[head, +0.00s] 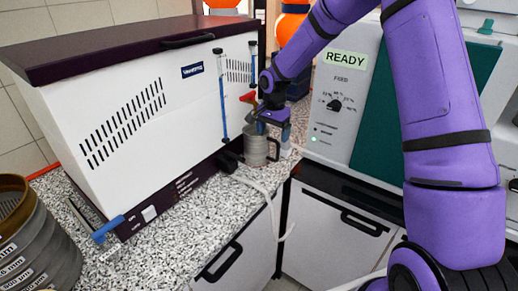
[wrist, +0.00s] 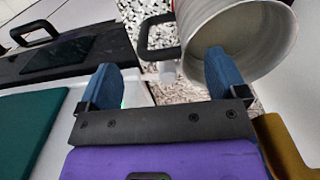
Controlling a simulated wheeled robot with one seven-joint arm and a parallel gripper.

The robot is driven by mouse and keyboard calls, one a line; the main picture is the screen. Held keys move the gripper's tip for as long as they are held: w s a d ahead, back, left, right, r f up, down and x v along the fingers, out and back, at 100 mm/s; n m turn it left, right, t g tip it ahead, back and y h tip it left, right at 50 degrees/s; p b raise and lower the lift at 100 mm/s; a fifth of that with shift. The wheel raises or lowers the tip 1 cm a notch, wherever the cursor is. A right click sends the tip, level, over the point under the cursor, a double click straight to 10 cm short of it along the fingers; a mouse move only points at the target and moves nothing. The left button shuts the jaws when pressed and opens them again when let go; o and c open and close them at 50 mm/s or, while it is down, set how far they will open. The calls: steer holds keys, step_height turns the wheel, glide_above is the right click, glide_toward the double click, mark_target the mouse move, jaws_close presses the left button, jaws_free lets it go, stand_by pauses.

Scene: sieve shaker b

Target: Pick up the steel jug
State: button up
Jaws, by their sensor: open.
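The steel jug (head: 256,151) stands upright on the speckled counter, in front of the white cabinet. Its handle is on the right side in the head view. My gripper (head: 273,125) is just above the jug's mouth, pointing down. In the wrist view the jug (wrist: 262,22) is at the top right, seen into its open mouth, with its dark handle (wrist: 144,35) to the left. My open gripper (wrist: 163,72) shows blue fingers; the right one overlaps the jug's mouth, the left one is outside the jug near the handle. I cannot tell whether either finger touches it.
A white cabinet (head: 130,115) with a dark lid stands behind the jug. A panel marked READY (head: 345,95) is at the right. Stacked sieves (head: 45,255) stand at the lower left. A pale hose (head: 268,197) hangs over the counter's front edge. The front counter is mostly clear.

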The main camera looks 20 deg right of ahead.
mark_target(262, 147)
step_height(262, 147, down, 5)
steer(key=shift+r, duration=0.1)
steer(key=shift+c, duration=0.5)
jaws_close()
steer(key=shift+r, duration=0.2)
